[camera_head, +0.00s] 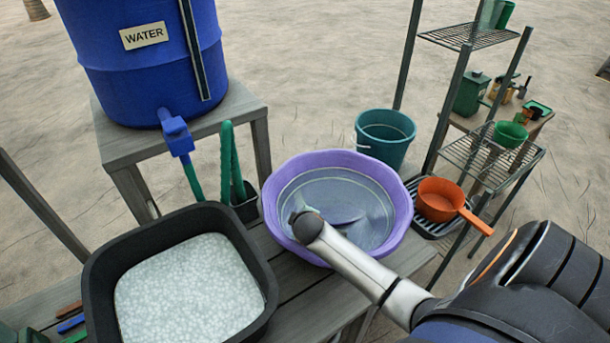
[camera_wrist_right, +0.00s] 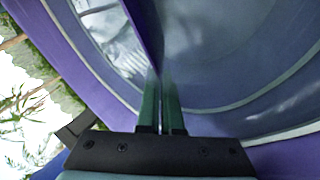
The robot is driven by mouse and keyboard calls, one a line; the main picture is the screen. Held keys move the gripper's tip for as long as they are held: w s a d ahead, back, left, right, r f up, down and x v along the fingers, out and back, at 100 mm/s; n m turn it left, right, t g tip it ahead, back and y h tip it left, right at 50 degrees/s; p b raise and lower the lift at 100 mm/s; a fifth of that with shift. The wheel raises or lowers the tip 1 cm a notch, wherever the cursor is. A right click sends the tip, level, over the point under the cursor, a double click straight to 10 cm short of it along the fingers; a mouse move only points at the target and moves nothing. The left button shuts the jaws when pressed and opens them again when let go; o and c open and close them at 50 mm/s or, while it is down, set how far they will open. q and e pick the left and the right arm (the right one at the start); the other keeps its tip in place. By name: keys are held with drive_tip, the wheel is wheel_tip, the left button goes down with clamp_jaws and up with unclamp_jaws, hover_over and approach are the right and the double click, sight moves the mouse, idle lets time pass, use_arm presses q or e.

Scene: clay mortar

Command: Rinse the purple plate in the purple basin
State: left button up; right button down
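The purple basin (camera_head: 398,220) stands on the wooden bench and holds clear water; its wall also fills much of the right wrist view (camera_wrist_right: 85,75). My right arm reaches over the basin from the right, and its wrist hides the gripper in the head view. In the right wrist view the green fingers of my right gripper (camera_wrist_right: 162,85) are close together on the thin edge of the purple plate (camera_wrist_right: 146,30). In the head view a darker purple patch of the plate (camera_head: 345,214) shows inside the basin. How deep it sits in the water is unclear. My left gripper is out of view.
A black tub (camera_head: 100,275) of foamy water stands left of the basin. A blue water barrel (camera_head: 145,75) with a tap is behind it. A teal bucket (camera_head: 385,140) is behind the basin; an orange pan (camera_head: 440,199) lies on a rack at right.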

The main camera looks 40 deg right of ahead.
drive_tip(key=shift+s+f, duration=0.1)
drive_tip(key=shift+s+d, duration=0.55)
drive_tip(key=shift+s, duration=0.05)
drive_tip(key=shift+w+a, duration=0.85)
drive_tip(key=shift+s+d, duration=0.4)
idle(0.4)
drive_tip(key=shift+r, duration=0.2)
wheel_tip(320, 180, up, 21)
drive_tip(key=shift+r, duration=0.2)
idle(1.3)
drive_tip(key=shift+f, duration=0.1)
idle(0.9)
